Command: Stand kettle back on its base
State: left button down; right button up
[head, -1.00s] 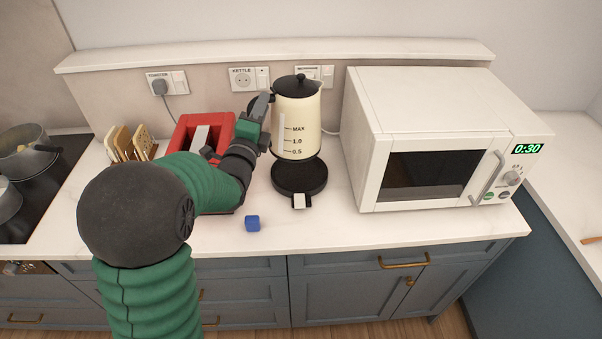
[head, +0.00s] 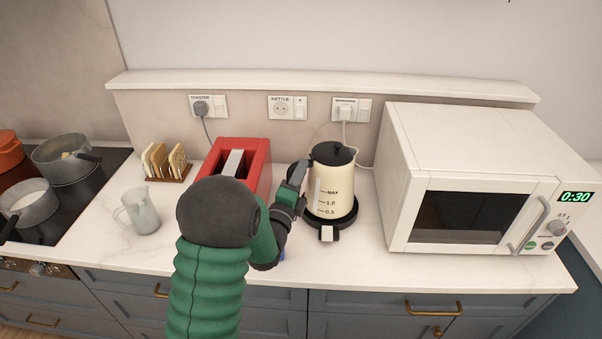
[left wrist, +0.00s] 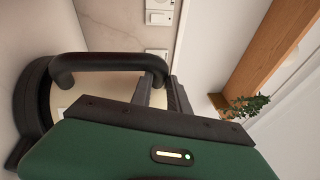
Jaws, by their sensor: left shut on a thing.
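The cream kettle (head: 330,190) with black lid and handle stands upright on its round black base (head: 346,220), in front of the wall sockets. No gap shows between kettle and base in the head view. My left gripper (head: 298,178) is at the kettle's left side, shut on its handle. In the left wrist view the black handle (left wrist: 105,62) runs into the fingers (left wrist: 158,92), and part of the cream body (left wrist: 68,98) shows behind. The black base (left wrist: 28,105) is at the left edge there. My right gripper is not in view.
A red toaster (head: 255,155) stands left of the kettle, behind my arm. The white microwave (head: 470,180) is close on the right. A glass jug (head: 140,212), toast rack (head: 166,164) and hob with pots (head: 65,160) are farther left. A blue cube is mostly hidden by my arm.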

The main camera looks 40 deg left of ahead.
pick_arm(q)
jog(key=c, duration=1.7)
grip_release()
jog(key=shift+d, duration=0.15)
jog(key=o, duration=0.4)
jog(key=shift+d, duration=0.1)
jog(key=shift+o, duration=0.2)
